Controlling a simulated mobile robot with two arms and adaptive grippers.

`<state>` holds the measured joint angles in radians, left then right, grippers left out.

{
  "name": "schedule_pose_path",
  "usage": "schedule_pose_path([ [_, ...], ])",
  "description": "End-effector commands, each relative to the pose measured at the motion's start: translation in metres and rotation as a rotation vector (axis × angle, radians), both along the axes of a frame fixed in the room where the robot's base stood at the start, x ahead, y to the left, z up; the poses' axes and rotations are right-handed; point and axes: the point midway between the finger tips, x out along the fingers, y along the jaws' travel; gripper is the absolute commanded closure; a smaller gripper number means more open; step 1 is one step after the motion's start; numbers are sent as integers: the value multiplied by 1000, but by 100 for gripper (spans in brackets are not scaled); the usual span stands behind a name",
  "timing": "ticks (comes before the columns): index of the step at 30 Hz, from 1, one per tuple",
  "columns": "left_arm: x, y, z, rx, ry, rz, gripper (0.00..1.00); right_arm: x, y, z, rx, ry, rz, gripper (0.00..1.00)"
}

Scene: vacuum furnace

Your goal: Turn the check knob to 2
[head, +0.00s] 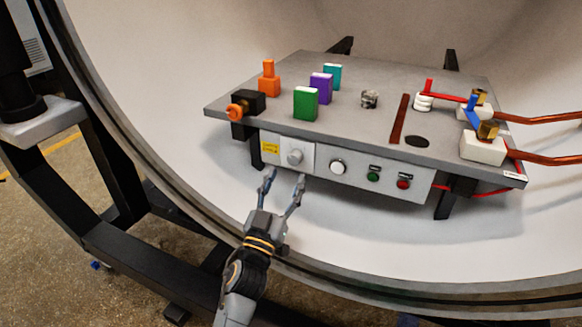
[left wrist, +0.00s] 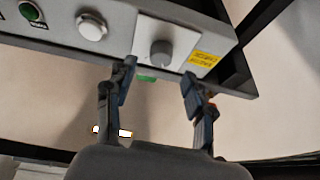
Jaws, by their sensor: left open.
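The front panel (head: 358,181) under the grey table carries a round grey knob (head: 294,157) on a light square plate, with a yellow label to its left. The knob also shows in the left wrist view (left wrist: 162,54); I cannot read its setting or any numbers around it. My left gripper (head: 285,177) is open and empty, just below and in front of this knob, with its fingers spread to either side. In the left wrist view my left gripper (left wrist: 158,76) points toward the knob, apart from it. My right gripper is not in view.
Right of the knob sit a round white button (head: 338,166), a green button (head: 373,176) and a red button (head: 404,184). Coloured blocks, such as a green one (head: 306,103), stand on the table (head: 350,133). The chamber's curved rim (head: 190,205) lies below my arm.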

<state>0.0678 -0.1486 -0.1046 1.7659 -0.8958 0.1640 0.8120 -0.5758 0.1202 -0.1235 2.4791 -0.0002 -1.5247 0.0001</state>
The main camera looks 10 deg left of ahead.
Motion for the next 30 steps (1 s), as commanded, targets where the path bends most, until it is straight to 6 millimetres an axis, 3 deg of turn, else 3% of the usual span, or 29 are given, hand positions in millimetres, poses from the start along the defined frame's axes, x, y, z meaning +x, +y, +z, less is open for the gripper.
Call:
schedule_pose_path([
  [3, 20, -4, 8, 1, -1, -1, 46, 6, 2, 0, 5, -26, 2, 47],
  [9, 37, -8, 15, 0, 2, 0, 46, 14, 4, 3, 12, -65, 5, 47],
  [19, 41, -8, 16, 0, 2, 0, 46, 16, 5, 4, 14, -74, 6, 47],
  [20, 41, -8, 16, 0, 2, 0, 48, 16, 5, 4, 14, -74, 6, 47],
  [27, 41, -8, 16, 0, 2, 0, 97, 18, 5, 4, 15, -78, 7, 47],
  [30, 40, -8, 16, 0, 2, 0, 100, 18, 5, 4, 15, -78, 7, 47],
])
